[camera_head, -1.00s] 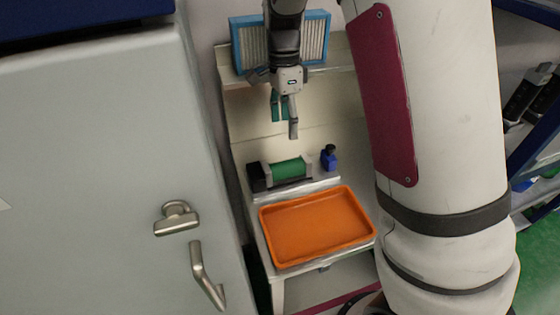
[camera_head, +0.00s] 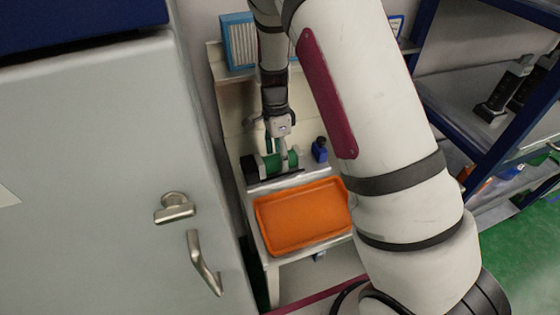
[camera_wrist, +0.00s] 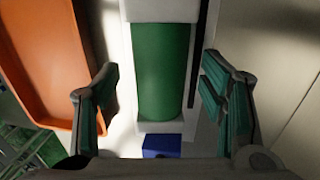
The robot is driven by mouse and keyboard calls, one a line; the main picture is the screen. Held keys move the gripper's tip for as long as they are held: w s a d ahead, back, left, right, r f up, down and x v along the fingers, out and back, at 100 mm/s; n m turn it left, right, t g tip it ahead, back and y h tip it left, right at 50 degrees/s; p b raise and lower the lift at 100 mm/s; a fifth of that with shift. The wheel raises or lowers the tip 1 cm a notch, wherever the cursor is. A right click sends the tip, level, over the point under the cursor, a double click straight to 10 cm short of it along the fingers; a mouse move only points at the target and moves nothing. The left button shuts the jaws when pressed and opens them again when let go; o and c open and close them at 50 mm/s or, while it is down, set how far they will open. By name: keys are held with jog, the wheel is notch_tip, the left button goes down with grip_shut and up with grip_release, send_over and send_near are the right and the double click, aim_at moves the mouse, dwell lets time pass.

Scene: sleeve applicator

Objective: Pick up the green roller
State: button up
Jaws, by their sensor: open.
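The green roller (camera_head: 272,164) lies in its black and white holder (camera_head: 250,170) behind the orange tray, partly covered by my gripper in the head view. In the wrist view the roller (camera_wrist: 162,70) runs up the middle of the picture, between white end blocks. My gripper (camera_head: 278,153) is right above the roller in the head view. In the wrist view my gripper (camera_wrist: 164,100) is open, with one green-padded finger on each side of the roller. Both fingers look apart from it. I cannot tell the remaining height exactly.
The orange tray (camera_head: 302,215) sits in front of the roller and shows at left in the wrist view. A small blue object (camera_head: 320,150) stands right of the roller. A blue-framed filter (camera_head: 239,42) is on the upper shelf. A grey cabinet (camera_head: 90,180) stands at left.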

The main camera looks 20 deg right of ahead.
jog(key=shift+s+f, duration=0.1)
jog(key=shift+f, duration=0.7)
jog(key=shift+c, duration=0.6)
grip_shut()
jog(key=shift+r, duration=0.1)
